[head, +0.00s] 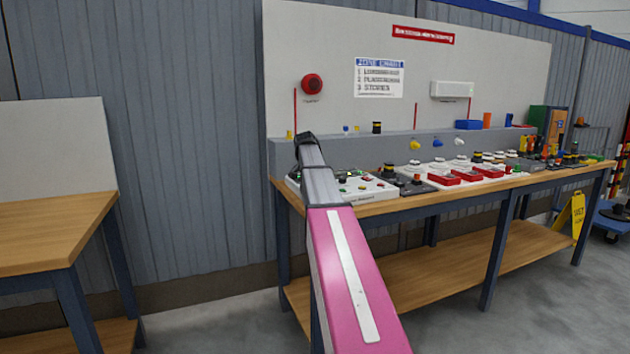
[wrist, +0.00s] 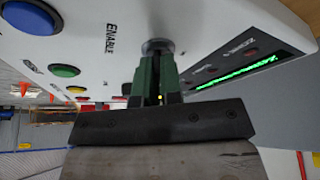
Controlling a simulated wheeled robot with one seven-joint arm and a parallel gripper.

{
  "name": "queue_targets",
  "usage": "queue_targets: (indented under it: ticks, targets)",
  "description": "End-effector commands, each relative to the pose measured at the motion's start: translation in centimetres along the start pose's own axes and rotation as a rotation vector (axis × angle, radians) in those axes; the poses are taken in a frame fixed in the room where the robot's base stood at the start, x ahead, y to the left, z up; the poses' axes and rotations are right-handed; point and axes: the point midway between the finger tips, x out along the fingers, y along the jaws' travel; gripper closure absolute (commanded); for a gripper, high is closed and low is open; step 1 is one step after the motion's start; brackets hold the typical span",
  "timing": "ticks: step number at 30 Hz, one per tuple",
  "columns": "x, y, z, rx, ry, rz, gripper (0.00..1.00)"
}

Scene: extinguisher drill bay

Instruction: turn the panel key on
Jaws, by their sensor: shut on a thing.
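The white control panel (head: 372,193) sits at the left end of the long bench, partly behind my arm. In the wrist view its white face (wrist: 195,20) fills the upper part. The panel key (wrist: 158,46) shows as a round grey metal piece, mostly hidden by my fingers. My gripper (wrist: 157,62) has its green fingers closed on the key, right at the panel face. The printed word ENABLE is to the left of the key. Which way the key is turned cannot be told. In the head view my arm hides the gripper and the key.
Red trays (head: 443,179) and several other switch boxes stand farther right on the bench (head: 375,208). A grey ledge (head: 345,150) runs behind.

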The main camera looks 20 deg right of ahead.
Motion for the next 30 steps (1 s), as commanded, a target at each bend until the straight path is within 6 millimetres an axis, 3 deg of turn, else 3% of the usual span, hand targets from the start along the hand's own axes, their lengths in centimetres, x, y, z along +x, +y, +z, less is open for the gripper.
queue_targets:
  ticks: [21,24,30]
  targets:
    - [-0.02,-0.05,0.01,0.077,-0.001,0.03,1.0]
    - [-0.01,-0.04,0.01,0.076,-0.001,0.03,0.68]
    - [0.0,-0.04,0.0,0.075,-0.001,0.03,0.68]
